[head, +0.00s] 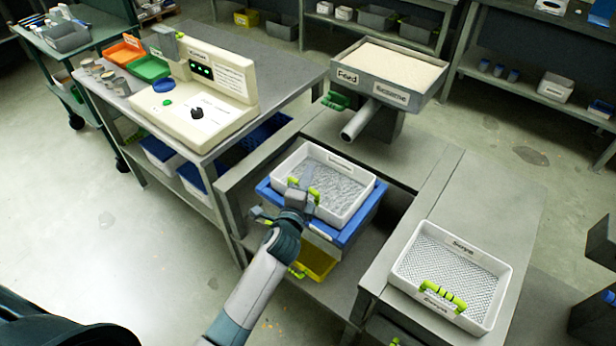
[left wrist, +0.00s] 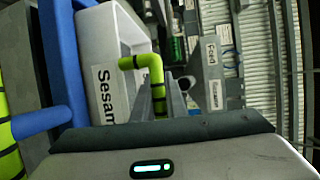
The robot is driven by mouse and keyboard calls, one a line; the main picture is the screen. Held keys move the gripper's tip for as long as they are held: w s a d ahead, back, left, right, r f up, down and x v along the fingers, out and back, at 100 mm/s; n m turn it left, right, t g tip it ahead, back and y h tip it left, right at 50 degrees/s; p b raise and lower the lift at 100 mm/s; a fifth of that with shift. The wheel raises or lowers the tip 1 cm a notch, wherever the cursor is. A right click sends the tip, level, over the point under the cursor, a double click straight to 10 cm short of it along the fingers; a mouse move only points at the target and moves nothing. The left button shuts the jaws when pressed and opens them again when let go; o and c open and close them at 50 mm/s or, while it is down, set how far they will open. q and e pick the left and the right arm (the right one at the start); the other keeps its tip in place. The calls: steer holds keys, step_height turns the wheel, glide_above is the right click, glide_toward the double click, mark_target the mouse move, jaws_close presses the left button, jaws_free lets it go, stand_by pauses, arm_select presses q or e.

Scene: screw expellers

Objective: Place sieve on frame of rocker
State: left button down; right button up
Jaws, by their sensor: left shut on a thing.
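A white sieve (head: 348,208) with a mesh floor and a lime-green handle sits at the blue frame of the rocker (head: 347,237), in the middle of the head view. It looks nearly level on the frame; contact all round cannot be told. My left gripper (head: 302,191) is shut on its handle at the near left side. In the left wrist view, the fingers (left wrist: 168,98) close on the green handle (left wrist: 153,70), beside the sieve's wall (left wrist: 100,50) labelled "Sesam…". The blue frame (left wrist: 62,60) runs alongside. My right gripper is not in view.
A second white sieve (head: 449,274) with a green handle lies on the right table. A feed tray (head: 390,72) with a spout (head: 360,120) stands behind the rocker. A control box (head: 200,95) stands on the left bench. A yellow bin (head: 315,262) sits below the frame.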

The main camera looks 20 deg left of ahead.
arm_select(q)
steer(key=c, duration=1.8)
jaws_free()
steer(key=shift+f, duration=0.1)
steer(key=shift+o, duration=0.2)
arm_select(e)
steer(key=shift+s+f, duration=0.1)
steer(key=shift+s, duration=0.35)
